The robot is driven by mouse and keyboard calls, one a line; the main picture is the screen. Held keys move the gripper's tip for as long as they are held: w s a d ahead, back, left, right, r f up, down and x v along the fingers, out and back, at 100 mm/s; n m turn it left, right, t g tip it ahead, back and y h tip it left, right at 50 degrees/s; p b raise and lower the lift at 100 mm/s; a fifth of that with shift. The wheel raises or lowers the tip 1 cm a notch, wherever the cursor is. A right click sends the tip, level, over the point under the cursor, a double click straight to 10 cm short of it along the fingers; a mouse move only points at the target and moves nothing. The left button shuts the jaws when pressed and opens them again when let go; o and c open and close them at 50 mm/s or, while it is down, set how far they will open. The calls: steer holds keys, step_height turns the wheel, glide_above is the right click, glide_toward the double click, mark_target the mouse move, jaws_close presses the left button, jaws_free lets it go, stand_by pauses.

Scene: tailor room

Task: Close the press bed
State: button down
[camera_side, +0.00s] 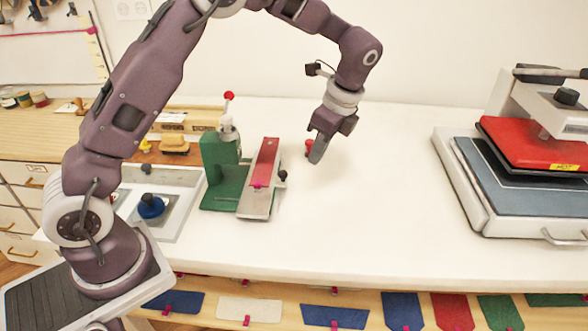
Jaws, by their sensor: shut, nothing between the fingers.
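The heat press stands at the right edge of the white table, partly cut off by the picture. Its press bed (493,193) is a pale tray with a dark blue-grey pad. A metal handle (562,238) is on its front side. The bed sticks out toward the front and left from under the red upper plate (536,142), which sits above its back part. My gripper (318,157) is shut and empty. It points down above the middle of the table, well left of the press, and touches nothing that I can see.
A small red object (309,147) is right behind the gripper. A grey tray with a blue knob (150,206) is further left. The table between gripper and press is clear.

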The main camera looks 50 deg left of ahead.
mark_target(263, 181)
steer(key=x, duration=0.6)
steer(key=shift+s, duration=0.1)
steer(key=a, duration=0.1)
steer(key=a+f, duration=0.1)
steer(key=s+a, duration=0.1)
steer(key=shift+f, duration=0.2)
steer(key=shift+s+a+f, duration=0.1)
steer(key=shift+a, duration=0.35)
steer(key=s+a, duration=0.5)
steer(key=shift+s+a, duration=0.15)
steer(key=shift+s, duration=0.05)
